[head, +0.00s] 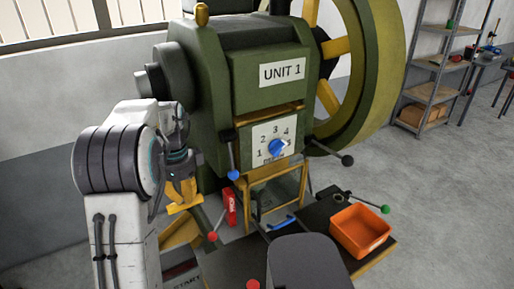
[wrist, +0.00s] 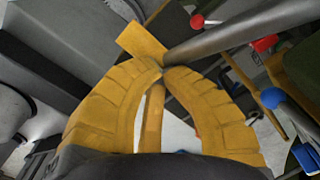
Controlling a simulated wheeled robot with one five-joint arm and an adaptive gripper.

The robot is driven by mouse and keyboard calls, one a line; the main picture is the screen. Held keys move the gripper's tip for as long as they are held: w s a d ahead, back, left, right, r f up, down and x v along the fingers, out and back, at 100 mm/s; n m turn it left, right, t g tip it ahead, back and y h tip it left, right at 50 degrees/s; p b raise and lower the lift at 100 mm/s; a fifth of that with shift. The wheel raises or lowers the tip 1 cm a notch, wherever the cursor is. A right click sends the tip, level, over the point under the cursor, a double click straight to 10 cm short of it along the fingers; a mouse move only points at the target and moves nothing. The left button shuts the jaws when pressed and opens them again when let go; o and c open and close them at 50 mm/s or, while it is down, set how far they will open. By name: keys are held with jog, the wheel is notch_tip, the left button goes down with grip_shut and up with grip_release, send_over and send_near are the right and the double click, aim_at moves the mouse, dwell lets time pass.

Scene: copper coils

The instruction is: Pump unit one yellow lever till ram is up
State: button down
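The green press marked UNIT 1 (head: 245,60) stands in the middle of the head view. My gripper (head: 184,197) is at its left front, its yellow fingers pointing down. A yellow lever grip (head: 186,208) shows at the fingertips, and in the wrist view the yellow grip (wrist: 140,40) shows just beyond them with a dark rod (wrist: 235,28) running off to the upper right. In the wrist view my gripper (wrist: 161,68) has its fingertips nearly together at the grip; it looks shut on it. The ram's height behind the yellow frame (head: 262,174) is hard to tell.
A dial (head: 277,147) numbered 1 to 4 is on the press front. Blue (head: 234,175), black (head: 348,160), red (head: 212,236) and green (head: 385,209) knobs stick out around it. An orange bin (head: 360,232) sits at the right. Open floor lies farther right.

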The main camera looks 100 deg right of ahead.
jog(key=shift+w+d+f, duration=0.2)
jog(key=shift+d+f, duration=0.15)
jog(key=shift+f, duration=0.35)
jog(key=shift+w+d+f, duration=0.2)
jog(key=shift+d+f, duration=0.15)
jog(key=shift+f, duration=0.45)
jog(key=shift+r, duration=0.25)
jog(key=s+a+r+p, duration=0.1)
jog(key=a+r+p, duration=0.1)
jog(key=r, duration=0.3)
jog(key=shift+a+r+p, duration=0.15)
jog(key=shift+a+p, duration=0.25)
jog(key=shift+a, duration=0.2)
jog(key=shift+s, duration=0.1)
notch_tip(320, 180, up, 6)
jog(key=a+p, duration=0.2)
jog(key=p, duration=0.2)
jog(key=shift+s, duration=0.25)
jog(key=shift+d, duration=0.1)
